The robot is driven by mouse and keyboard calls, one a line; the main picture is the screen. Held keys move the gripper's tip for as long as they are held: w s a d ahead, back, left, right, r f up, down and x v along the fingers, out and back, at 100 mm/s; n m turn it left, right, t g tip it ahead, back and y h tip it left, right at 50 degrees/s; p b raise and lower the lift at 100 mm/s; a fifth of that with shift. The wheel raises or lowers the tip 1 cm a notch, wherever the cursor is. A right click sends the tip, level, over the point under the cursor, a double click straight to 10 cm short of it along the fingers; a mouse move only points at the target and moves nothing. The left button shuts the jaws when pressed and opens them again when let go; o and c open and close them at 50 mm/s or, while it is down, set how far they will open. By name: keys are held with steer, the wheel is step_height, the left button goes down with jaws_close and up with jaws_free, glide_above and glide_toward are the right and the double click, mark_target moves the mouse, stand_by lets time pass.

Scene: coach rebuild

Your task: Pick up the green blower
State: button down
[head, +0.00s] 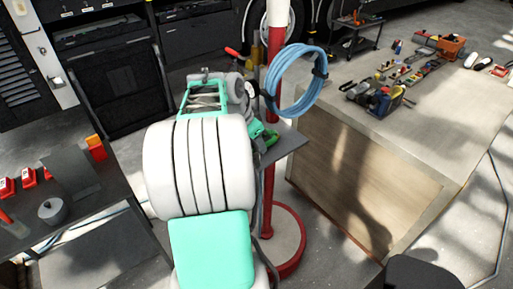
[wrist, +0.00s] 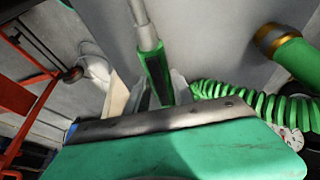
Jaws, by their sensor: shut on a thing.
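The green blower (wrist: 155,72) shows in the wrist view as a slim green body with a pale grey tube at its upper end. My gripper (wrist: 160,92) is shut on it, with one pale finger on each side. The blower's lower end is hidden behind the metal edge of my gripper. In the head view my white and green arm covers most of the gripper and the spot it works at. A bit of green (head: 270,138) shows there beside a small grey shelf (head: 287,142); I cannot tell whether it is the blower.
A red and white post (head: 272,190) stands close to my arm, with a blue hose coil (head: 297,80) hung on it. A green coiled hose (wrist: 245,106) and a green cylinder with a brass ring (wrist: 297,58) are close right of the gripper. A wooden bench (head: 365,185) stands right.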

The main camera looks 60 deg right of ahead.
steer(key=shift+r, duration=0.1)
step_height(320, 180, up, 2)
steer(key=shift+r+b, duration=0.2)
steer(key=shift+b, duration=0.35)
steer(key=a+r, duration=1)
steer(key=a, duration=0.4)
steer(key=shift+s+r, duration=0.25)
steer(key=c, duration=1.6)
jaws_free()
steer(key=shift+c, duration=0.2)
jaws_close()
